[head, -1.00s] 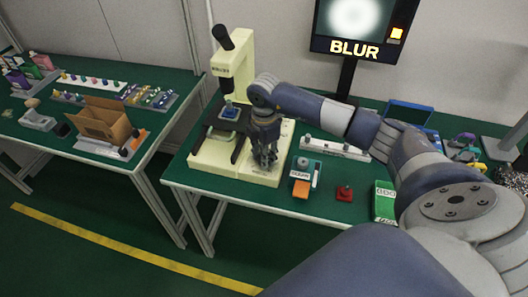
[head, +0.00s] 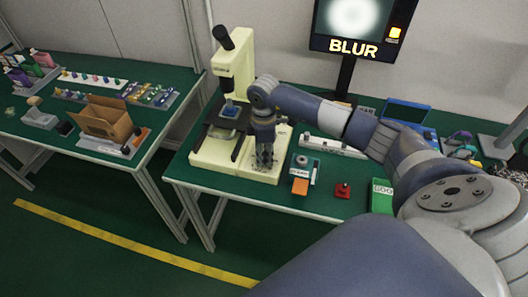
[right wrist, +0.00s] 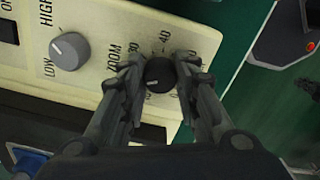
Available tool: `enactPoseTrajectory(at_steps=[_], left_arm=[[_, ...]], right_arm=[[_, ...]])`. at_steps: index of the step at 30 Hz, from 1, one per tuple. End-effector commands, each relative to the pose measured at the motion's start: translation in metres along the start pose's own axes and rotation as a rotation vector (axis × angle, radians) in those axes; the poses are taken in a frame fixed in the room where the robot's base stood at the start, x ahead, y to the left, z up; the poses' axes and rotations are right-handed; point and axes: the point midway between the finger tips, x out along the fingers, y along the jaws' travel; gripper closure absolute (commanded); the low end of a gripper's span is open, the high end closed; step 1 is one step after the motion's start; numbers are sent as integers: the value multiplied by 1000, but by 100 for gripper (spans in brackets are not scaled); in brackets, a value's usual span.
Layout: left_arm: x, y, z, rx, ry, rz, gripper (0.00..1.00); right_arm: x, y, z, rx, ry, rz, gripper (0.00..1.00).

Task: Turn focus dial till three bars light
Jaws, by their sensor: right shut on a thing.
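The cream microscope (head: 241,66) stands on the green bench. In the right wrist view, a black dial (right wrist: 159,76) with a white pointer mark sits on its cream panel, beside the word ZOOM and a ring of numbers. My right gripper (right wrist: 158,68) is shut on this black dial, a finger on each side; in the head view the gripper (head: 265,163) hides the dial. No dial marked focus can be read. My left gripper is out of view.
A grey LOW/HIGH knob (right wrist: 69,51) sits near the black dial. A teal-and-white device (head: 305,167) and a red button box (head: 343,190) stand to the right on the bench. A second bench with an open carton (head: 103,119) stands left.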

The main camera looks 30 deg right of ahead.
Motion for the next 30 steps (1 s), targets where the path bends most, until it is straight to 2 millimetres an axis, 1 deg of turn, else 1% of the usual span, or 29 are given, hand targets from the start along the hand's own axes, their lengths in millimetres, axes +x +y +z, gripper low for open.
enactPoseTrajectory(at_steps=[8, 9, 11, 12, 20, 23, 26, 30], left_arm=[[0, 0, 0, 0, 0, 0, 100], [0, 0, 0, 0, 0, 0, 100], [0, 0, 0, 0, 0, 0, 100], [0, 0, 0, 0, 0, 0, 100], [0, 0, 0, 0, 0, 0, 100], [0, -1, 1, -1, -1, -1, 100], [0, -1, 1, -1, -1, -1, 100], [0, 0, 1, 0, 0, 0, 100]], right_arm=[[-1, 1, 0, 1, 1, 3, 95], [-1, 1, 0, 0, 1, 3, 67], [-1, 1, 0, 0, 1, 3, 53], [-1, 1, 0, 0, 1, 3, 51], [0, 0, 0, -1, 0, 1, 51], [-3, 1, 0, -1, 1, 1, 51], [-14, 1, 0, -1, 1, 3, 51], [-41, 2, 0, -1, 3, 5, 51]])
